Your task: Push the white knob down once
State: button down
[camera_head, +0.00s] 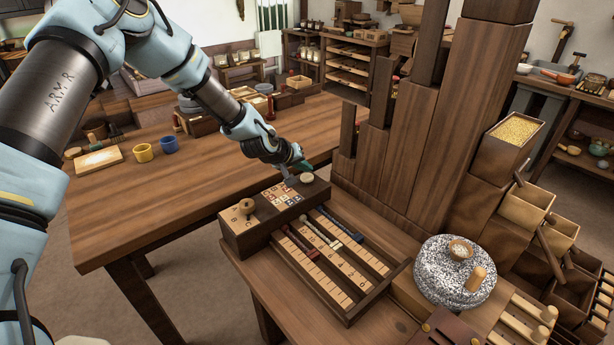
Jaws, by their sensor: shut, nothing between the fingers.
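A long dark wooden box (247,239) stands at the left edge of the wooden bench. A pale, cream-white knob (307,178) sits at the far right end of its top. A tan wooden knob (247,206) stands on a light plate at the near left end. Small light tiles with markings (279,196) lie between the two knobs. My gripper (291,181) is shut and empty, pointing down just left of the pale knob. I cannot tell whether its tips touch the box top or hover above it.
A slotted tray (345,308) with coloured sliders lies in front of the box. A speckled grey millstone (453,275) stands to the right. Tall wooden columns (395,150) rise behind. A large table (150,220) with cups spreads to the left, its near part clear.

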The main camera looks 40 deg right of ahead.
aim_at(305, 178)
jog(key=shift+r+p, duration=1.25)
jog(key=shift+r, duration=1.3)
jog(key=w+a+r+n+t+y, duration=0.1)
jog(key=w+a+r+y, duration=0.15)
jog(key=a, duration=0.75)
jog(key=w+a+r+y, duration=0.1)
jog(key=w+a+r, duration=0.25)
jog(key=a, duration=0.75)
jog(key=w+a+r+n+t+y, duration=0.15)
jog(key=w+a, duration=0.25)
jog(key=a, duration=0.6)
jog(key=s+a+r+n+y, duration=0.1)
jog(key=s+a, duration=0.3)
jog(key=a, duration=0.5)
jog(key=s+a+r+n+g+y, duration=0.1)
jog(key=s+a+r, duration=0.2)
jog(key=a, duration=0.6)
jog(key=s+a+r+n+g+y, duration=0.1)
jog(key=s+a+r+y, duration=0.1)
jog(key=s+a, duration=0.3)
jog(key=a, duration=0.4)
jog(key=shift+r+n, duration=0.3)
jog(key=shift+n, duration=0.05)
jog(key=c, duration=1.6)
grip_release()
